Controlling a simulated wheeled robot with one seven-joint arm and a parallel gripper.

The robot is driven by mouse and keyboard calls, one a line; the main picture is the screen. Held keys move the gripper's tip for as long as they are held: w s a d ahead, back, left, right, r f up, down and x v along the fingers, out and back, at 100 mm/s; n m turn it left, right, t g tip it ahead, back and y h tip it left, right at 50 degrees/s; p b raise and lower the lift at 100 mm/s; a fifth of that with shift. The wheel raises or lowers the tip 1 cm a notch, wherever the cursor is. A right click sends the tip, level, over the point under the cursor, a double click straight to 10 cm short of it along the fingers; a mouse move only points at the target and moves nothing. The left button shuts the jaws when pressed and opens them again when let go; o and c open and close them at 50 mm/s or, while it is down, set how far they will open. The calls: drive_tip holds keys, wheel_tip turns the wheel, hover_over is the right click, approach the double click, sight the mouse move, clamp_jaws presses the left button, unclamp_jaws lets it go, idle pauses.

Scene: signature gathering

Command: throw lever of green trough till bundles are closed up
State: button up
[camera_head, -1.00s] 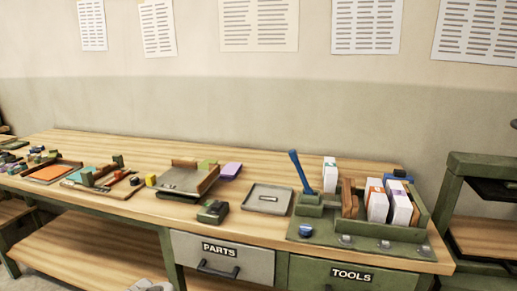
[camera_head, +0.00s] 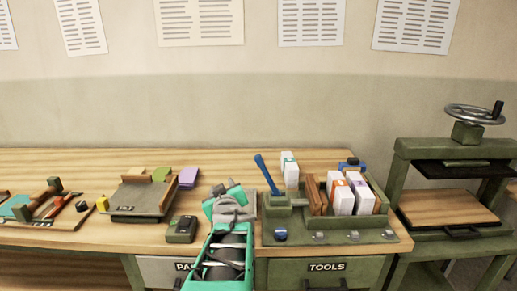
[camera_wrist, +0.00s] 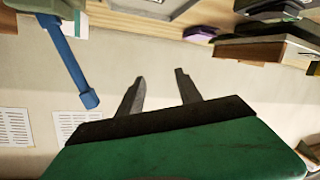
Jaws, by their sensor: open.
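The green trough (camera_head: 312,238) sits on the bench right of my gripper. Its blue lever (camera_head: 267,174) rises from the left end, tilted up and left; the lever also shows at upper left in the wrist view (camera_wrist: 70,65). In the trough, a bundle with an orange band (camera_head: 339,196) and one with a purple band (camera_head: 361,198) stand close together, right of a brown wooden plate (camera_head: 314,194). A white bundle with a teal band (camera_head: 289,170) stands upright behind. My gripper (camera_wrist: 160,75) is open and empty, apart from the lever; in the head view it is left of the lever.
A grey-green tray (camera_head: 137,199) and a small dark green box (camera_head: 181,229) lie to the left. A press with a handwheel (camera_head: 474,114) stands at the right, beyond the bench end. Drawers marked PARTS and TOOLS (camera_head: 326,267) are below the bench top.

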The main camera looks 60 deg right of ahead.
sight(259, 162)
drive_tip(key=s+d+r+h, duration=0.1)
drive_tip(key=s+d, duration=0.1)
drive_tip(key=s, duration=0.1)
drive_tip(key=s+d+r+m+g+h, duration=0.1)
drive_tip(key=s+d+r, duration=0.1)
drive_tip(key=s+d+r+h, duration=0.2)
drive_tip(key=s+d, duration=0.1)
drive_tip(key=shift+s+r+m, duration=0.2)
drive_tip(key=shift+s+m, duration=0.1)
drive_tip(key=p+x, duration=0.2)
drive_tip(key=x, duration=0.5)
drive_tip(key=shift+d, duration=0.35)
drive_tip(key=shift+f, duration=0.1)
clamp_jaws()
